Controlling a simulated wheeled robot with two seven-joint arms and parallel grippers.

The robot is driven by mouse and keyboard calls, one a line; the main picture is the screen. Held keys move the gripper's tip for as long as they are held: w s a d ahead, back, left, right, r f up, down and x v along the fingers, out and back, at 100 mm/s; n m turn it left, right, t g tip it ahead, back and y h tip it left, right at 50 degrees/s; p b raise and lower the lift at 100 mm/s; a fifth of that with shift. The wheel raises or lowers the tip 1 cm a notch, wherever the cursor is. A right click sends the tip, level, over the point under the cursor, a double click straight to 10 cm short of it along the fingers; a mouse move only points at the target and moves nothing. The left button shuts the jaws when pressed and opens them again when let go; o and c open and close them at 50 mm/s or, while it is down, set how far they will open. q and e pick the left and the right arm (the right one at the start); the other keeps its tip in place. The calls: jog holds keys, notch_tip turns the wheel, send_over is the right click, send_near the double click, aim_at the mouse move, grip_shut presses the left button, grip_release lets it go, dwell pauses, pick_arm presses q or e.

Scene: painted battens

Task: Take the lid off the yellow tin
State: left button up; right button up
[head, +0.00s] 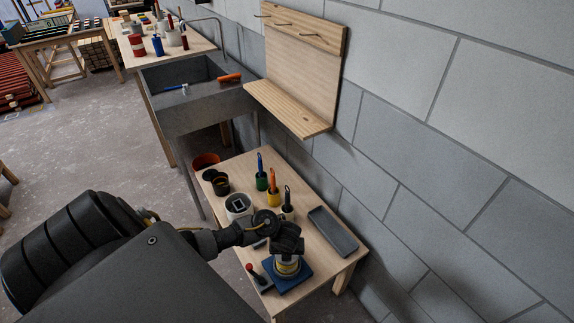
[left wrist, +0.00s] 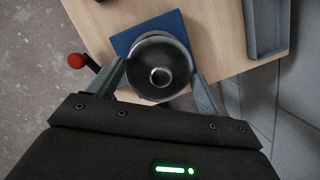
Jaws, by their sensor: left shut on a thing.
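The tin (head: 288,268), pale with a yellowish band, stands on a blue mat (head: 296,281) near the front of the small table. My left gripper (head: 287,248) is right over its top and hides most of it in the head view. In the left wrist view the round dark metal lid (left wrist: 160,52) with a central knob (left wrist: 160,76) sits between the two fingers of my left gripper (left wrist: 160,84), which are shut on it. I cannot tell whether the lid still touches the tin. My right gripper is in neither view.
A red-knobbed tool (head: 257,276) lies left of the mat. A grey tray (head: 333,231) lies to the right by the block wall. Behind stand a white pot (head: 238,205), dark pots (head: 220,184) and several coloured brush holders (head: 273,198). A wooden shelf (head: 292,110) hangs above.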

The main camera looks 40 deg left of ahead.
pick_arm(q)
jog(key=v, duration=0.1)
jog(key=p+v, duration=0.1)
jog(key=v, duration=0.1)
jog(key=shift+w+a+r, duration=0.1)
jog(key=shift+w+a, duration=0.1)
jog(key=shift+a, duration=0.05)
jog(key=s+r+p, duration=0.6)
jog(key=s+r, duration=0.3)
jog(key=s, duration=0.5)
jog(key=w+d+r+m+h+b, duration=0.3)
jog(key=w+d+r+m+h, duration=0.15)
jog(key=w+d+m, duration=0.9)
notch_tip(320, 180, up, 7)
jog(key=s+a+m+g+b, duration=0.2)
jog(key=m+g+b, duration=0.1)
jog(key=m, duration=1.7)
jog(key=shift+r+g, duration=0.2)
jog(key=shift+g, duration=0.5)
